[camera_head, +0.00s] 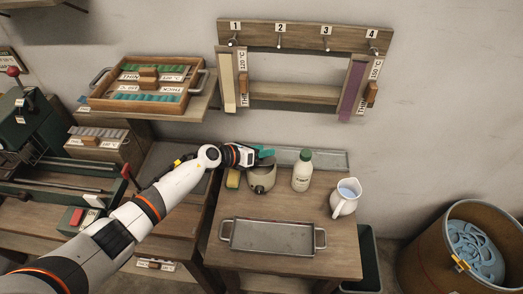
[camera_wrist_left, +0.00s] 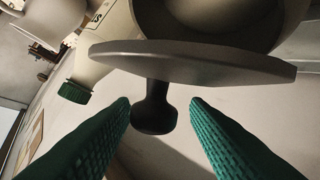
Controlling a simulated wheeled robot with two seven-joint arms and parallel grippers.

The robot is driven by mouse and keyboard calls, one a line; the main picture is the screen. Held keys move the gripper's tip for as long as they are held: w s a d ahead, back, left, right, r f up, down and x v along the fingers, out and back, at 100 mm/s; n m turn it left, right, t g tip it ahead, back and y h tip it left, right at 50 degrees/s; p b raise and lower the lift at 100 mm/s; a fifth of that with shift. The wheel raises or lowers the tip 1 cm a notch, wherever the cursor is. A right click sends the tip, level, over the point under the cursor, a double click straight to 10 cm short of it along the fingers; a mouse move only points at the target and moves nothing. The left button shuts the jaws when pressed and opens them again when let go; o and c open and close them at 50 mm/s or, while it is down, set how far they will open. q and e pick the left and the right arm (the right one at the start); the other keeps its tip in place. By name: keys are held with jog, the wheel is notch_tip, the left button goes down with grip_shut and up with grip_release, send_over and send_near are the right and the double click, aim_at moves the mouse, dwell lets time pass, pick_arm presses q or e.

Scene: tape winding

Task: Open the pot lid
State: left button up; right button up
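The small grey-beige pot (camera_head: 262,182) stands on the wooden table, with its top partly hidden by my left gripper (camera_head: 266,153) in the head view. In the left wrist view the pot (camera_wrist_left: 215,18) shows at the top, with the flat grey lid (camera_wrist_left: 195,62) against it. The lid's dark knob (camera_wrist_left: 153,117) lies between the green fingertips of my left gripper (camera_wrist_left: 160,105). The fingers are open, with a gap on both sides of the knob. My right gripper is not in view.
A white bottle with a green cap (camera_head: 302,172) stands just right of the pot, and a white pitcher (camera_head: 345,198) farther right. A metal tray (camera_head: 272,222) lies in front.

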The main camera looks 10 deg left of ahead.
pick_arm(q)
jog(key=shift+a, duration=0.1)
jog(key=v, duration=1.2)
